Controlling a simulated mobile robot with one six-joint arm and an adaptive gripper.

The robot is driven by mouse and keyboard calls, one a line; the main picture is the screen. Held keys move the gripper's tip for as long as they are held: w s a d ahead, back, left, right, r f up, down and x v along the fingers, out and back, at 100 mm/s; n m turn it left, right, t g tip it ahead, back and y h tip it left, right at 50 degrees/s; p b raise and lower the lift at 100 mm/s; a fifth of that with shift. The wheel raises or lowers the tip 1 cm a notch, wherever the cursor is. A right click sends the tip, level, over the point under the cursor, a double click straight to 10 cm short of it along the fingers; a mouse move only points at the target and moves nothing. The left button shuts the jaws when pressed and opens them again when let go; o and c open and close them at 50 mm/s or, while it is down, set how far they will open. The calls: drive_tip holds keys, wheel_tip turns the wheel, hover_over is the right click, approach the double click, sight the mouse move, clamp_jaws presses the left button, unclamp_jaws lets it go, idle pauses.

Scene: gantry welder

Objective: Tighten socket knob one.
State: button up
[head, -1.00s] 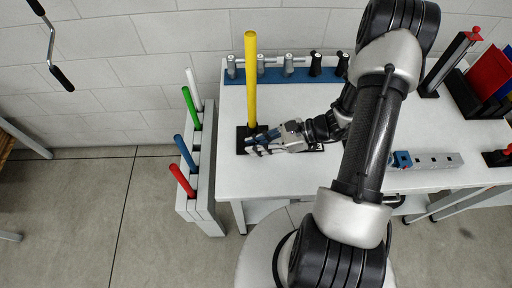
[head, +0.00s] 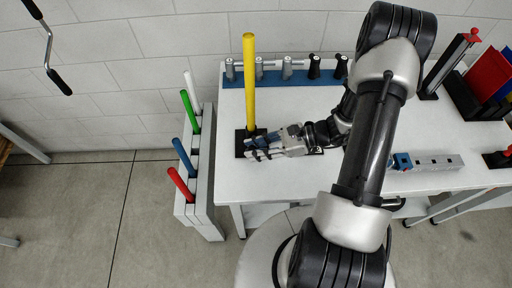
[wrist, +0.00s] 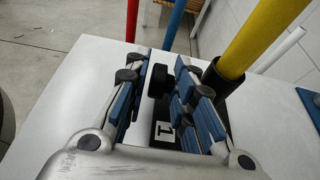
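Socket one is a black holder (wrist: 231,80) on the white table, with a yellow rod (head: 249,80) standing in it. A label with the number 1 (wrist: 163,131) lies on its dark base plate. The socket's black knob (wrist: 158,80) shows in the wrist view beside the holder, between my fingers. My gripper (wrist: 157,92) is open, with one blue-padded finger on each side of the knob and a visible gap. In the head view my gripper (head: 256,147) is low at the rod's foot and hides the knob.
A rack at the left holds red (head: 181,185), blue (head: 185,157), green (head: 190,110) and white rods. A blue rail (head: 270,78) with grey and black fittings runs along the table's back. A grey perforated bar (head: 438,162) lies to the right.

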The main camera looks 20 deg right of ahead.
drive_tip(key=v, duration=1.2)
drive_tip(key=shift+o, duration=0.2)
